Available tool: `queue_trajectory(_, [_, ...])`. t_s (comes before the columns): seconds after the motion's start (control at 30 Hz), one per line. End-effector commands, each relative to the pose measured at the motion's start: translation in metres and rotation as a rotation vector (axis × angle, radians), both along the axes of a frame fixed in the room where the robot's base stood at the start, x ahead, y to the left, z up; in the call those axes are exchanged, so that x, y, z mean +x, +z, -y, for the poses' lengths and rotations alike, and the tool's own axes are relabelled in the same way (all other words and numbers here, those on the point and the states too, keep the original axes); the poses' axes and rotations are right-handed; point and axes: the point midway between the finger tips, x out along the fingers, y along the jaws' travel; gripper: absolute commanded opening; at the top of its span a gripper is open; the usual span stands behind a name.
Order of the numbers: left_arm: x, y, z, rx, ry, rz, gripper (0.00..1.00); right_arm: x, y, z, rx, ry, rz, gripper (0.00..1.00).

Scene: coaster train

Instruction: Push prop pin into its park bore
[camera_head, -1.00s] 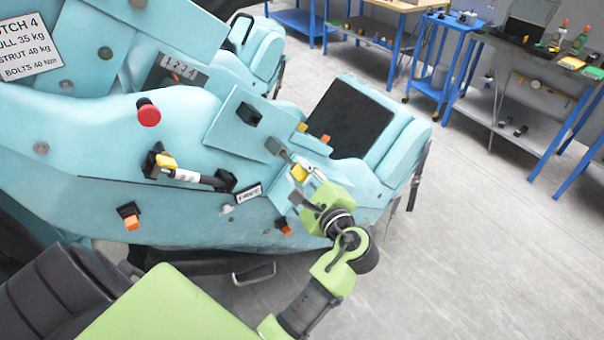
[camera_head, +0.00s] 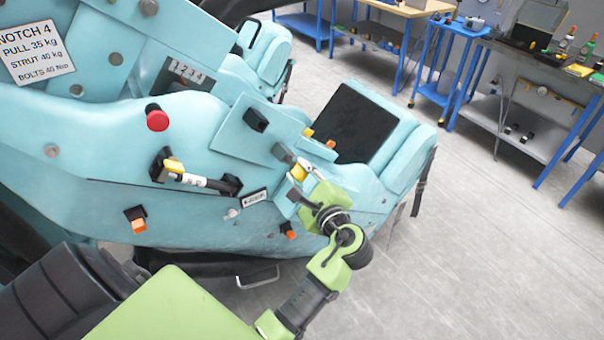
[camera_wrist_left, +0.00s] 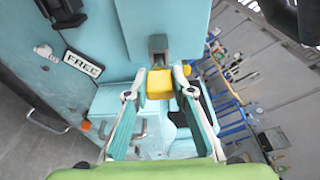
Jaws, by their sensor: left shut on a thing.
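My left gripper (camera_head: 304,178) is at the end of the green arm, beside the pale blue car body. It is shut on a yellow block, which I take for the prop pin's head (camera_head: 299,171). In the left wrist view the yellow head (camera_wrist_left: 159,85) sits between the two fingertips of my left gripper (camera_wrist_left: 160,82). A grey piece (camera_wrist_left: 158,46) stands straight behind the head, in line with it, against the blue panel. The bore itself is hidden, so I cannot tell how deep the pin sits. My right gripper is not in view.
A FREE label (camera_wrist_left: 83,63) is on the body beside the gripper. A red button (camera_head: 157,118) and a yellow-ended strut (camera_head: 190,178) are further left. A dark screen-like panel (camera_head: 355,122) is to the right. Blue-legged benches (camera_head: 540,75) stand behind; the grey floor is open at right.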

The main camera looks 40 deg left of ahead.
Motion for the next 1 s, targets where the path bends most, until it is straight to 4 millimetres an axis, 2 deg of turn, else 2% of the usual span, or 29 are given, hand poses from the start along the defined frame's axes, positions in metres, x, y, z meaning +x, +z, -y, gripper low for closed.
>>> queue_trajectory(1.0, [0.01,0.001,-0.024,0.001,-0.001,0.0,0.0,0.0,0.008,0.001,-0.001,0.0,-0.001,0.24])
